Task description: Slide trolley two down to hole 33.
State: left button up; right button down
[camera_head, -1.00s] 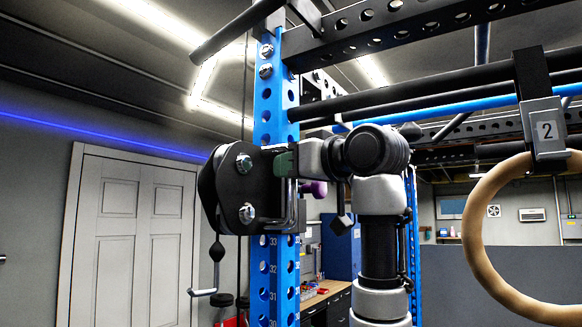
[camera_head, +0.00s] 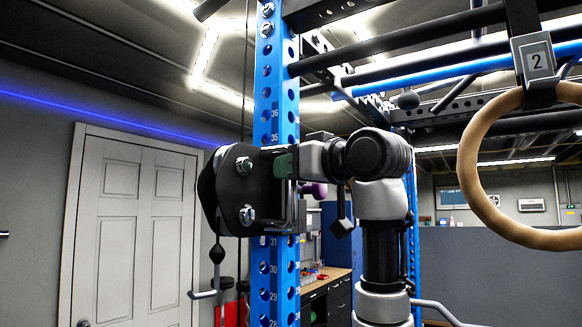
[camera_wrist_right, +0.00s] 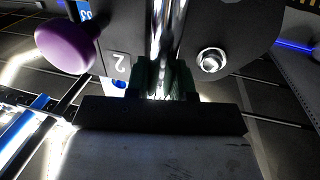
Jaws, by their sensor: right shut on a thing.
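The trolley is a black plate carriage (camera_head: 228,190) with silver bolts, around the blue numbered upright (camera_head: 266,85). Numbers 36 and 35 show above it, and 31 down to 28 show below; it covers the marks between, including 33. In the right wrist view the trolley plate (camera_wrist_right: 225,25) carries a 2. A purple knob (camera_head: 318,189) is on its right side, large in the wrist view (camera_wrist_right: 65,45). My right gripper (camera_head: 286,164) is shut on the trolley's chrome handle (camera_wrist_right: 163,40), its green pads either side of it. My left gripper is out of view.
A wooden ring (camera_head: 470,170) hangs from a strap with a tag (camera_head: 537,59) also marked 2. Black and blue rack bars cross above. A white door (camera_head: 130,220) stands behind at left, and a workbench (camera_head: 325,282) lies behind the upright.

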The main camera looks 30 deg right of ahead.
jog(key=shift+r, duration=0.1)
jog(key=c, duration=1)
grip_release()
jog(key=s+b, duration=0.1)
jog(key=s, duration=0.2)
jog(key=s+d+b, duration=0.1)
jog(key=s+b, duration=0.1)
jog(key=s, duration=0.2)
jog(key=s+d+b, duration=0.1)
jog(key=s, duration=0.2)
jog(key=shift+s+b, duration=0.35)
jog(key=shift+d, duration=0.1)
